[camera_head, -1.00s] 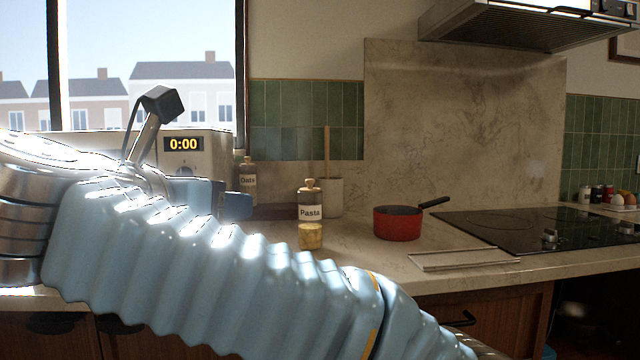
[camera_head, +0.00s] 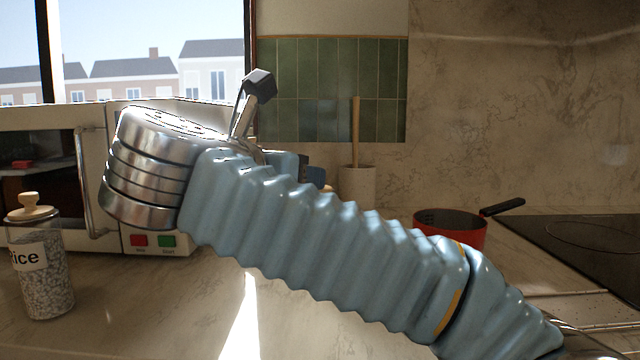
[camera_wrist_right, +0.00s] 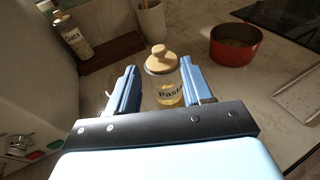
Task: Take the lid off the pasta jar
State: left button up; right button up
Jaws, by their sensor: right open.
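The pasta jar (camera_wrist_right: 168,92) is a clear jar with a "Pasta" label, upright on the counter in the right wrist view. Its pale wooden lid (camera_wrist_right: 161,60) with a round knob is on top. My right gripper (camera_wrist_right: 158,68) is open, its blue fingers to either side of the jar in that view; I cannot tell whether either touches it. In the head view my blue-sleeved right arm hides the jar. My left gripper is not in view.
A rice jar (camera_head: 42,270) stands at the left before the microwave (camera_head: 85,150). An oats jar (camera_wrist_right: 74,36) and a utensil pot (camera_head: 357,186) stand behind. A red pan (camera_head: 455,226) is at the right, near the hob (camera_head: 590,240).

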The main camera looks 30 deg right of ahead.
jog(key=x, duration=0.4)
jog(key=p+x, duration=0.1)
jog(key=x, duration=0.4)
jog(key=shift+w+d+r, duration=0.15)
jog(key=shift+d+r, duration=0.05)
jog(key=shift+d, duration=0.05)
grip_shut()
